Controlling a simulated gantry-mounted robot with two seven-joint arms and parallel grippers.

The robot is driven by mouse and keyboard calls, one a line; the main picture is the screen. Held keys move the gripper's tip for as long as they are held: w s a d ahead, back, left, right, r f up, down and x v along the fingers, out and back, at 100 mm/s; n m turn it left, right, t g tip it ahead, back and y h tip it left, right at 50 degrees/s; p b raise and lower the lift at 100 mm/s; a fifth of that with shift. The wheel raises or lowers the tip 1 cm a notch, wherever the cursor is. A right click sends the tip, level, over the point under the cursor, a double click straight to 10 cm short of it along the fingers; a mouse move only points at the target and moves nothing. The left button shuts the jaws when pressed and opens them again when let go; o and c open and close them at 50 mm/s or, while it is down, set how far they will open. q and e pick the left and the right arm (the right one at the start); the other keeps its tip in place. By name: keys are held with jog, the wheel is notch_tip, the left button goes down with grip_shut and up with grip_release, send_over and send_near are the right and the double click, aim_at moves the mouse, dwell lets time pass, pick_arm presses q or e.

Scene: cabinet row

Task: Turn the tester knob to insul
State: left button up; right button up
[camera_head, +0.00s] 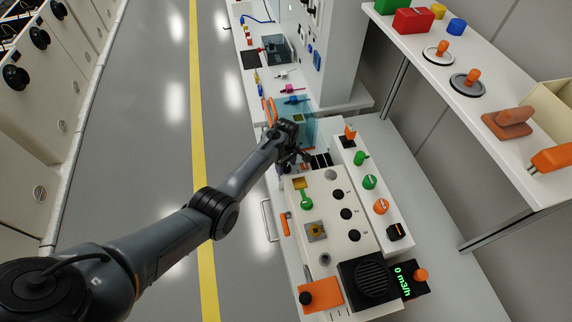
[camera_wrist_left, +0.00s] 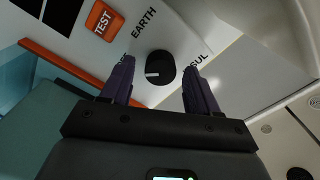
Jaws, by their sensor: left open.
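In the left wrist view the tester's round black knob (camera_wrist_left: 160,67) sits on a pale panel (camera_wrist_left: 205,18). Its white mark points to the left. The word EARTH is printed above it, and the end of a label reading "SUL" is at its upper right. My left gripper (camera_wrist_left: 157,75) is open, with one dark finger on each side of the knob in this picture; I cannot tell whether they touch it. In the head view my left gripper (camera_head: 302,156) is over the bench near a teal transparent case (camera_head: 308,130). The knob cannot be made out there. My right gripper is not in view.
An orange TEST button (camera_wrist_left: 104,20) lies up and left of the knob. In the head view a white panel (camera_head: 322,262) with several knobs is nearer, and a shelf (camera_head: 475,110) holds parts at right. The grey floor (camera_head: 160,120) is clear.

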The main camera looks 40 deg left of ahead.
pick_arm(q)
jog(key=c, duration=1)
jog(key=shift+c, duration=0.2)
